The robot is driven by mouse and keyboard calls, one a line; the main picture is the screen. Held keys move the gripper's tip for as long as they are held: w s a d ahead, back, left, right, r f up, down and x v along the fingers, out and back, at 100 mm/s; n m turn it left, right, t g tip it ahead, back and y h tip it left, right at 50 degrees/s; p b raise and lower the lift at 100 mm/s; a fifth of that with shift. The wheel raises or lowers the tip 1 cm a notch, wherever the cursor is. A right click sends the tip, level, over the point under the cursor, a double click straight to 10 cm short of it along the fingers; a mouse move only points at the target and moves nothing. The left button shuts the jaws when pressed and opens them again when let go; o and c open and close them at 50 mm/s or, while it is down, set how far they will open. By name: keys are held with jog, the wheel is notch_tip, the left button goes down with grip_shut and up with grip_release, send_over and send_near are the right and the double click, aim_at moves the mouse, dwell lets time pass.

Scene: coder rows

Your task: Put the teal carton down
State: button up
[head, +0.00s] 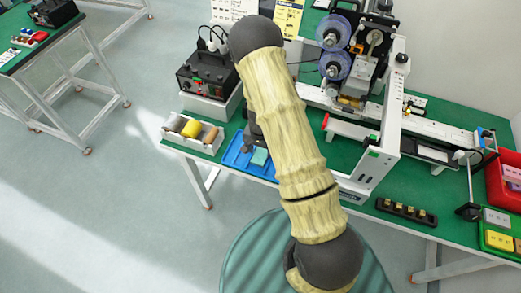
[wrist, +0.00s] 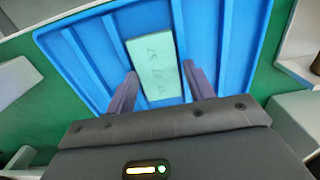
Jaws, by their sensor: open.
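The teal carton (wrist: 152,62) lies in the blue tray (wrist: 90,60), seen from above in the wrist view, with faint markings on its top. My gripper (wrist: 160,72) is open, one finger on each side of the carton's near half. A small gap shows beside the left finger; whether the right finger touches the carton is hard to tell. In the head view the carton (head: 260,157) shows just left of my arm, in the tray (head: 234,160) on the green bench. My arm hides part of the tray and most of the gripper there.
A grey bin with parts (head: 207,146) stands left of the tray, and a black power box (head: 207,75) behind it. A white-framed machine (head: 390,120) stands to the right. A black holder (head: 406,212) and a red crate (head: 495,185) are farther right.

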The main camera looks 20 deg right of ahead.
aim_at(261, 154)
jog(key=shift+s+d+f, duration=0.3)
jog(key=shift+s+f, duration=0.05)
jog(key=shift+s, duration=0.05)
jog(key=shift+r+p, duration=0.45)
notch_tip(261, 154, up, 13)
jog(key=shift+w+f, duration=0.2)
jog(key=shift+w, duration=0.1)
jog(key=shift+a, duration=0.1)
jog(key=s+r+n+t, duration=0.2)
jog(key=s+r+n, duration=0.5)
jog(key=s+r, duration=0.7)
jog(key=shift+r, duration=0.25)
